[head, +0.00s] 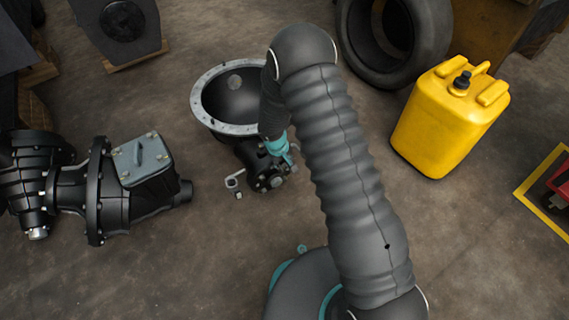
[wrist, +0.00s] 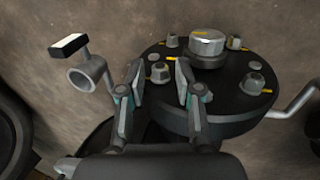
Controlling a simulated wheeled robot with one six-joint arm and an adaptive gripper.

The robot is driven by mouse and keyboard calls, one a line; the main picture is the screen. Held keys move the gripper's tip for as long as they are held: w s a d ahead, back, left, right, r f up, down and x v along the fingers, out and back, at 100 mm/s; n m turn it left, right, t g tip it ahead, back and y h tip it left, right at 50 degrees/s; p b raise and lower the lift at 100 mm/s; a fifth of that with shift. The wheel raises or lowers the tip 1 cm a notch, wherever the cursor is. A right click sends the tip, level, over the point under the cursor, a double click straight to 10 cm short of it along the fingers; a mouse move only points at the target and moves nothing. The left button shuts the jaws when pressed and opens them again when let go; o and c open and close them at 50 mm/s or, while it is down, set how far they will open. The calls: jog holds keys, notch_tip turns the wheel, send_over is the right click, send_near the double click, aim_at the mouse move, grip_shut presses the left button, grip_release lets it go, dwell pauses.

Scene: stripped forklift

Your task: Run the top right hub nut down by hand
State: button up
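The hub (wrist: 215,110) is a dark round disc in the wrist view, with a silver centre cap (wrist: 207,44) and several nuts around it. Nuts show at its upper left (wrist: 172,41), upper right (wrist: 236,42), right (wrist: 255,79) and left (wrist: 160,71), with yellow marks near them. My gripper (wrist: 159,82) is open, its two fingers apart over the hub's left side. The left nut shows in the gap between the fingers; I cannot tell whether they touch it. In the head view the hub (head: 268,183) is small, and my arm hides the fingertips.
A flanged bell housing (head: 207,115) stands behind the hub. A black gearbox (head: 120,190) lies on the left, a yellow canister (head: 450,120) and a tyre (head: 395,40) on the right.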

jog(key=f+b, duration=0.1)
jog(key=b, duration=0.3)
jog(key=shift+h, duration=0.3)
jog(key=shift+r+t+b, duration=0.3)
jog(key=shift+r+t+h, duration=0.2)
jog(key=shift+t+h, duration=0.3)
jog(key=shift+h, duration=0.4)
